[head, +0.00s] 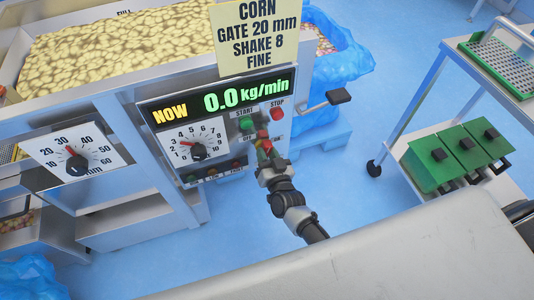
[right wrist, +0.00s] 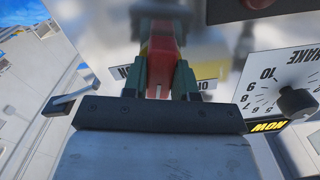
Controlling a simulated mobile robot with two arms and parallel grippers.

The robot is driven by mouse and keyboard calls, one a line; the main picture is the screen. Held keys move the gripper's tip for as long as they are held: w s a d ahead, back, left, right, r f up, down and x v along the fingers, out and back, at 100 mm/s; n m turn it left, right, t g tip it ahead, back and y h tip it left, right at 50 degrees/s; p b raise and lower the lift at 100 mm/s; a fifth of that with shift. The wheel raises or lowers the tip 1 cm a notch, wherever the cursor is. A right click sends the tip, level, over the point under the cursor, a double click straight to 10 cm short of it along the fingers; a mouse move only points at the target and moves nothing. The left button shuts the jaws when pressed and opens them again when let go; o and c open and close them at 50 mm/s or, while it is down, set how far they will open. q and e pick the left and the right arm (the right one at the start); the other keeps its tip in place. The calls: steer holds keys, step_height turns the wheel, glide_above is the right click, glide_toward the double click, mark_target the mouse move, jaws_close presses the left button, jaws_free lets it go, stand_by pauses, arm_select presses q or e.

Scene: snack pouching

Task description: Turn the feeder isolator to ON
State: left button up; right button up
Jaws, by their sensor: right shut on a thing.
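The feeder isolator is on the control panel (head: 218,142), below the green START button (head: 247,123) and the red STOP button (head: 277,113). My right gripper (head: 263,148) is at it, with its fingers shut on the red isolator handle (right wrist: 163,52), which shows between them in the right wrist view. Small labels show on both sides of the handle in that view; the gripper partly covers them, and I cannot tell the handle's exact angle. The panel display (head: 232,95) reads 0.0 kg/min. My left gripper is not in view.
A shake dial (head: 198,151) and a gate dial (head: 76,164) are to the left. A yellow corn sign (head: 257,35) stands above the display. A lever with a black grip (head: 338,96) juts out at the right. A trolley with green boxes (head: 455,155) stands further right.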

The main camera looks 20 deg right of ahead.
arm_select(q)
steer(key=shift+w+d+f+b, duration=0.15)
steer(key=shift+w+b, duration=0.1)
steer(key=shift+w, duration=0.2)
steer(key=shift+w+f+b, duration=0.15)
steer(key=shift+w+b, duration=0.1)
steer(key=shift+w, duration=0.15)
arm_select(e)
steer(key=shift+m, duration=3.9)
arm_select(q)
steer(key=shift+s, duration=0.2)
arm_select(e)
steer(key=o, duration=0.9)
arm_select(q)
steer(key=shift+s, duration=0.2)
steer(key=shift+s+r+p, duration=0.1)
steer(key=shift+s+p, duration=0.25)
arm_select(e)
steer(key=s, duration=1.1)
steer(key=shift+d, duration=0.15)
